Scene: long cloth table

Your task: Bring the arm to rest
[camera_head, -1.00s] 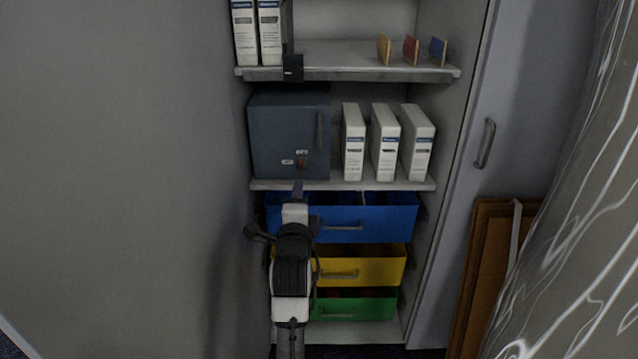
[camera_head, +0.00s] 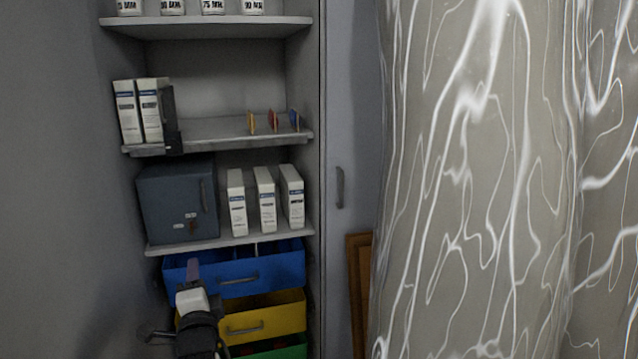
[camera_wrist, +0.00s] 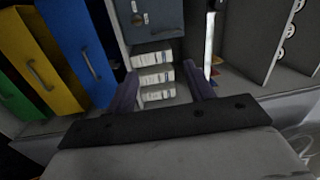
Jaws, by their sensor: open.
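My gripper (camera_head: 192,268) is at the lower left of the head view, in front of the left part of the blue drawer (camera_head: 275,268). In the wrist view, its two dark purple fingers stand apart with nothing held between them (camera_wrist: 164,80). White binders (camera_wrist: 155,75) show beyond the gap, some way off. My arm runs down from the gripper and leaves the head view at the bottom edge.
An open cabinet holds a dark safe (camera_head: 178,202), white binders (camera_head: 266,200) and small coloured pieces (camera_head: 273,121) on shelves. A yellow drawer (camera_head: 255,320) and a green drawer (camera_head: 280,350) are below. A patterned curtain (camera_head: 480,180) fills the right; a brown panel (camera_head: 360,290) leans beside it.

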